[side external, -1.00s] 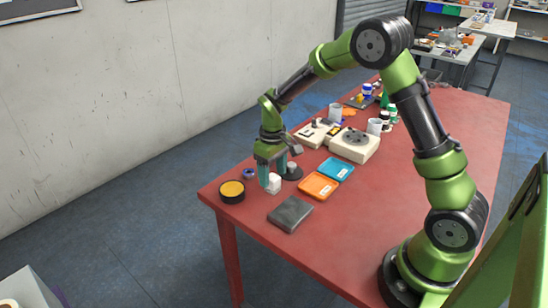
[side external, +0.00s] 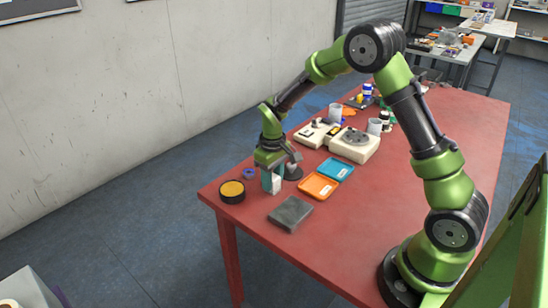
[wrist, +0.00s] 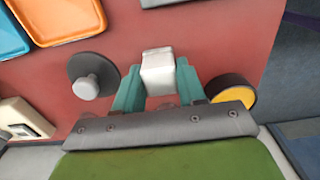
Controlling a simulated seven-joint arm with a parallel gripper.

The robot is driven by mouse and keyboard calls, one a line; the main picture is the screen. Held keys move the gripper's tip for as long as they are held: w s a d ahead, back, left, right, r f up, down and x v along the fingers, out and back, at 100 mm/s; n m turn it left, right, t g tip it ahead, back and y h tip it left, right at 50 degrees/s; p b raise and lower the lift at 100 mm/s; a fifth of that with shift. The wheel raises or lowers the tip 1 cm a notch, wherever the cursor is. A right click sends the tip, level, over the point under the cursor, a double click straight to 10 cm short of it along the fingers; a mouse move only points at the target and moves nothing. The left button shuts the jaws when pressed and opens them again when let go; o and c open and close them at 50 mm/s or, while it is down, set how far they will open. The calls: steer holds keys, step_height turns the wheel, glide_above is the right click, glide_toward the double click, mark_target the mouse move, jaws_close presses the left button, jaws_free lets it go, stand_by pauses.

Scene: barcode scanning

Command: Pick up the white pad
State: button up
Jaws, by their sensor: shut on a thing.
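The white pad (side external: 277,186) is a small white block near the left end of the red table. My gripper (side external: 272,181) points down at it, with teal fingers on either side. In the wrist view the pad (wrist: 158,70) sits between the two fingertips of my gripper (wrist: 158,82), which are shut on it. The pad looks upright. Its lower part is partly hidden, and I cannot tell whether it still touches the table.
A yellow-topped black round dish (side external: 232,191) is left of the gripper. A black disc with a grey knob (wrist: 88,86) is close by. A dark grey slab (side external: 290,213), orange tray (side external: 318,186) and blue tray (side external: 336,169) lie nearby.

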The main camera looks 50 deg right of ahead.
mark_target(274, 177)
steer(key=shift+r, duration=0.1)
step_height(274, 177, up, 4)
steer(key=shift+s+f, duration=0.15)
steer(key=shift+f, duration=0.05)
steer(key=s, duration=0.5)
steer(key=s+a, duration=0.1)
steer(key=s, duration=0.4)
steer(key=s+r, duration=0.1)
steer(key=s, duration=0.4)
steer(key=shift+s+a+r, duration=0.1)
steer(key=shift+s+a, duration=0.25)
